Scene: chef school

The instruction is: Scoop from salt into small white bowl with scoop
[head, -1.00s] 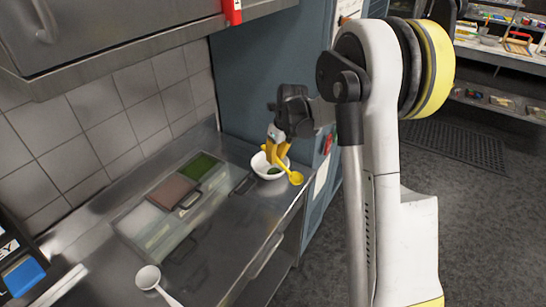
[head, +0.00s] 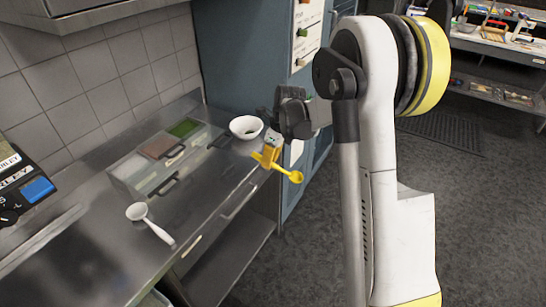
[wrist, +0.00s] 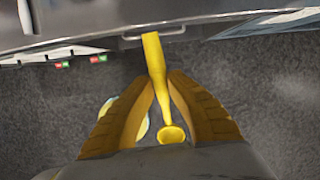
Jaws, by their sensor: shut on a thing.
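My gripper (head: 270,158) is shut on the yellow scoop (head: 291,174), which sticks out to the lower right, past the counter's front edge. In the wrist view the scoop (wrist: 154,60) is pinched between the two yellow fingers (wrist: 160,100). I cannot tell whether the scoop holds anything. The small white bowl (head: 238,122) stands upright on the counter, behind and left of my gripper, apart from it. Something dark shows inside it. A bin set left of the bowl has green, brown and pale compartments; the pale one (head: 128,165) may hold the salt, but this is unclear.
A white ladle (head: 137,211) lies on the steel counter (head: 105,240) at the front left. A blue cabinet (head: 235,60) stands behind the bowl. A wall cabinet hangs at the upper left. The floor (head: 300,270) right of the counter is clear.

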